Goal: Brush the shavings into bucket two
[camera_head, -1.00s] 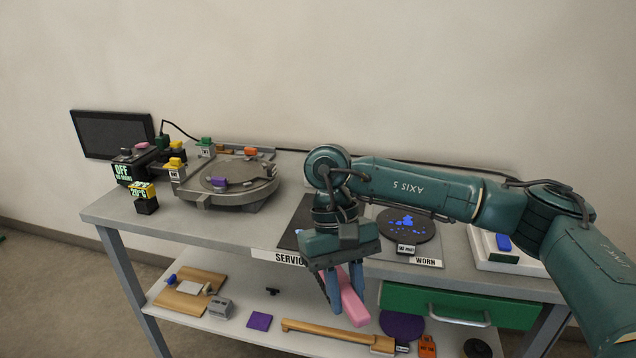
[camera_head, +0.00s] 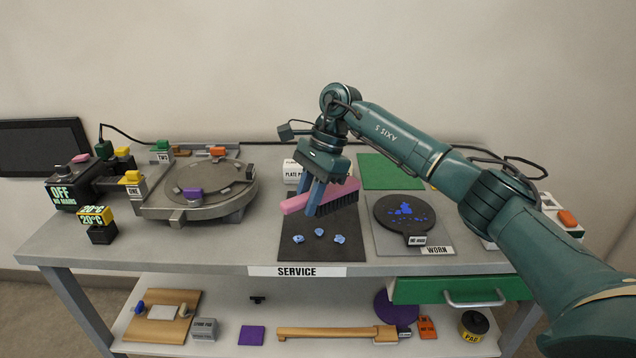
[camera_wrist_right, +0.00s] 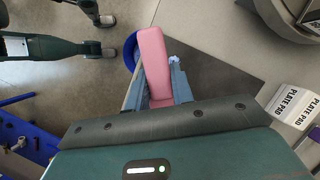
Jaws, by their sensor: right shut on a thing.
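My right gripper (camera_head: 318,198) is shut on the pink handle of a brush (camera_head: 296,203) with dark bristles. It holds the brush tilted over the dark mat (camera_head: 318,251) behind the SERVICE label; I cannot tell whether the bristles touch the mat. In the right wrist view the pink handle (camera_wrist_right: 154,65) shows between the fingers. Small blue shavings (camera_head: 326,239) lie on the mat in front of the brush. Blue flecks (camera_head: 404,211) lie on a black round plate (camera_head: 388,224) at WORN. No bucket marked two is readable. My left gripper is not in view.
A fusion machine with a round grey plate (camera_head: 160,208) stands at left. A white PLATE PAD box (camera_head: 290,171) is behind the mat. The lower shelf holds boards (camera_head: 175,300) and a long tan tool (camera_head: 325,334). A blue rim (camera_wrist_right: 131,52) partly shows in the wrist view.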

